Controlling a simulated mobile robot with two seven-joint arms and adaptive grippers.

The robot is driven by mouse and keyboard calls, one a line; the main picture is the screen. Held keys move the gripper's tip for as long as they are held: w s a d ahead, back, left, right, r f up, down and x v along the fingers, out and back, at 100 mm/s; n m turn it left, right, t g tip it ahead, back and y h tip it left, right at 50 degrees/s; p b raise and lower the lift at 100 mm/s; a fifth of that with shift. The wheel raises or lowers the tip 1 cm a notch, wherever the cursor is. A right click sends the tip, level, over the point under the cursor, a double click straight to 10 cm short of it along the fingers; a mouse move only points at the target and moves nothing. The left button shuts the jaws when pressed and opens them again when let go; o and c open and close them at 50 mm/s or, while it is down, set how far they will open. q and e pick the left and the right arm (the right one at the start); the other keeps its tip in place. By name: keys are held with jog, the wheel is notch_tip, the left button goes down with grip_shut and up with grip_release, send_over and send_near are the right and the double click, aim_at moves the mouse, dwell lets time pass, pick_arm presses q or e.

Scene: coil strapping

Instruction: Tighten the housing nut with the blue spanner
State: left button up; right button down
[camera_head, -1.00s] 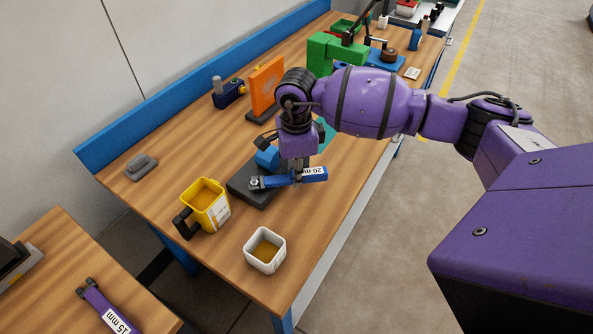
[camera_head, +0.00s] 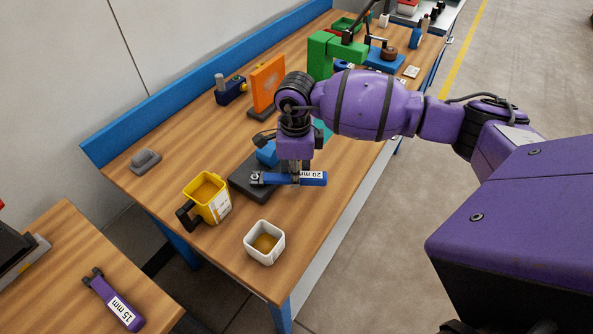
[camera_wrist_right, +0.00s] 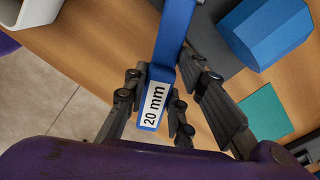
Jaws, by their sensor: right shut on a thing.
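The blue spanner (camera_head: 284,179), labelled 20 mm, lies roughly level above the front of a dark base plate (camera_head: 246,191). Its head is at a small metallic nut (camera_head: 256,178) at the plate's front; how fully the jaws fit around it cannot be made out. A blue housing (camera_head: 266,154) stands on the plate behind, partly hidden by my arm. My right gripper (camera_head: 296,178) points down and is shut on the spanner's handle. In the right wrist view the spanner (camera_wrist_right: 175,40) runs between the fingers (camera_wrist_right: 168,85), its head out of frame. My left gripper is not in view.
A yellow bin (camera_head: 207,198) with a dark handle and a white open box (camera_head: 264,243) stand on the bench near the plate. An orange block (camera_head: 267,83) and green fixture (camera_head: 322,53) stand farther back. A purple 15 mm spanner (camera_head: 113,300) lies on the left table.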

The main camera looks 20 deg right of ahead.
aim_at(315, 177)
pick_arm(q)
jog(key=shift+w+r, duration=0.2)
pick_arm(e)
jog(key=shift+s+r, duration=0.1)
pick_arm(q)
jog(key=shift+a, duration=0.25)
pick_arm(e)
jog(key=shift+s+a+m, duration=0.2)
jog(key=shift+s+m, duration=0.2)
jog(key=shift+m, duration=0.2)
jog(key=shift+w+d+n, duration=0.15)
jog(key=shift+w+n, duration=0.1)
jog(key=shift+n, duration=0.05)
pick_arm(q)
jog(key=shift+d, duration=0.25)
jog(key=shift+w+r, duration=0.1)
pick_arm(e)
jog(key=shift+d, duration=0.1)
